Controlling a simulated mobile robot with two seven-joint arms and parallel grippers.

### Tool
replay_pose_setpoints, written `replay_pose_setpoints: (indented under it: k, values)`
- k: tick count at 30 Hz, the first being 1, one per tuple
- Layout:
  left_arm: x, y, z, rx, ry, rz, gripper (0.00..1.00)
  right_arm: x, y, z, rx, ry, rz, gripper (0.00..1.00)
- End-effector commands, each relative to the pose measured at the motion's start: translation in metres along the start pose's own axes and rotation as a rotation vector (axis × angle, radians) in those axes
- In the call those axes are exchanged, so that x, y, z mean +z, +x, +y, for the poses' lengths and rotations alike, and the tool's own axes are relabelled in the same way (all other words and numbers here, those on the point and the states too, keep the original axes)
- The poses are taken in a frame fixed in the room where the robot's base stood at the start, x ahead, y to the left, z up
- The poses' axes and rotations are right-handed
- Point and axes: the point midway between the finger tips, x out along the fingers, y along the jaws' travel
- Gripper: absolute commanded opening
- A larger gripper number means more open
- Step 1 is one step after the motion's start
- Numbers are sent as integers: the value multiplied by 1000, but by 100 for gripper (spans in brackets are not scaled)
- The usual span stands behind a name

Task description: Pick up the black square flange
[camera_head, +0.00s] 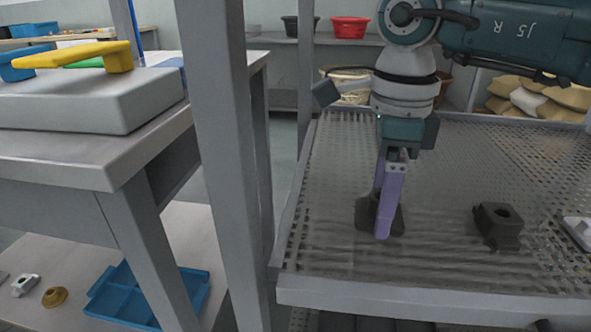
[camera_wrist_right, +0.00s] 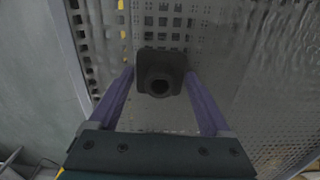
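The black square flange (camera_head: 365,212) sits on the perforated tray of the tank, partly hidden behind my right gripper (camera_head: 385,222) in the head view. In the right wrist view the flange (camera_wrist_right: 160,58) shows its square plate and a round hub with a hole. The two purple fingers of my right gripper (camera_wrist_right: 160,76) are open, one on each side of the flange, with a gap visible at the hub. The gripper points down at the flange. My left gripper is in neither view.
A second dark block with a round hole (camera_head: 498,222) stands to the right on the perforated tray (camera_head: 450,150), with a light grey part (camera_head: 578,231) at the right edge. A grey post (camera_head: 222,130) and a side table (camera_head: 60,160) stand left. The tray's back is clear.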

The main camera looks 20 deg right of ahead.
Motion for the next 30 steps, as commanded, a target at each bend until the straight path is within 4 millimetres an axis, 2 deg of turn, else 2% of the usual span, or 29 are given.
replay_pose_setpoints:
  k: [2,18,26,30]
  values:
    - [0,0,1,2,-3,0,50,0,0,0,0,0,0,72]
    - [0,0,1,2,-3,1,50,0,0,0,0,0,0,11]
    - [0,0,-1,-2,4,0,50,0,-2,0,-1,0,-2,10]
    - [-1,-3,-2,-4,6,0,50,1,-10,-1,-2,0,-3,10]
